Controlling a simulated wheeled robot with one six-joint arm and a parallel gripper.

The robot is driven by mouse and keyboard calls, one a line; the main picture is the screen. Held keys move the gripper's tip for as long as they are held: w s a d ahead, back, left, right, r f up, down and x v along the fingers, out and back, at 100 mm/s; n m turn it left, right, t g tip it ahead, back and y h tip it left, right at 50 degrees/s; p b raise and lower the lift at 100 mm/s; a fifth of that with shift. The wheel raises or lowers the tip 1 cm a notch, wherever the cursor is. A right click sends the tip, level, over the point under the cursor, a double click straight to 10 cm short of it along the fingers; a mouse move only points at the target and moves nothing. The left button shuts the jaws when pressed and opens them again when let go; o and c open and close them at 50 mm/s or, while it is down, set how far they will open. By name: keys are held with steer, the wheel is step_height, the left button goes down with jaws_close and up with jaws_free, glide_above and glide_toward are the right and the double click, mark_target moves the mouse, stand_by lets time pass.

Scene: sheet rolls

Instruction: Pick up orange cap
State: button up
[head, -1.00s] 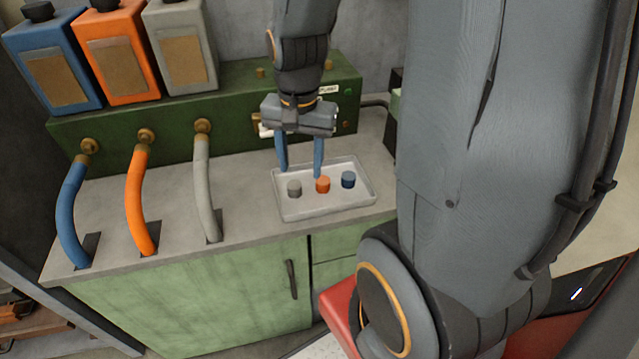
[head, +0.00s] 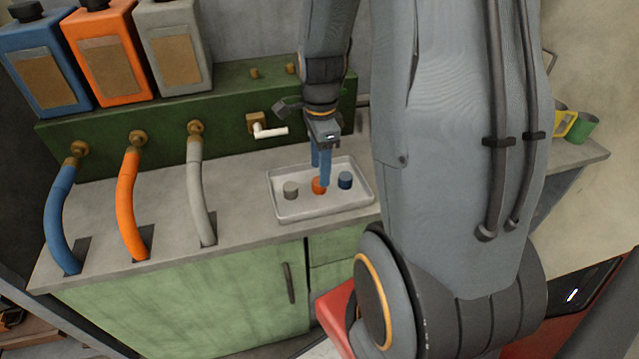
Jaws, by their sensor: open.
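The orange cap (head: 318,186) sits in a shallow white tray (head: 285,212) on the counter, between a grey cap (head: 290,190) and a dark blue cap (head: 345,180). My gripper (head: 320,182) points down over the tray with its two blue fingers at the orange cap. The fingers are open, and one partly hides the cap's right side. I cannot tell whether they touch the cap or how deep they reach around it.
A brass valve with a white lever (head: 268,131) is on the green box (head: 100,150) behind the tray. Blue (head: 62,225), orange (head: 130,205) and grey (head: 199,190) hoses stand at the left. Yellow (head: 563,123) and green (head: 584,128) mugs are at the far right.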

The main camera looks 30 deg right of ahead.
steer(key=shift+a+f+p, duration=0.15)
steer(key=shift+f+p, duration=0.2)
steer(key=shift+f, duration=1.65)
steer(key=c, duration=1)
steer(key=shift+c, duration=0.2)
steer(key=shift+r, duration=0.1)
step_height(320, 180, up, 10)
steer(key=b, duration=0.1)
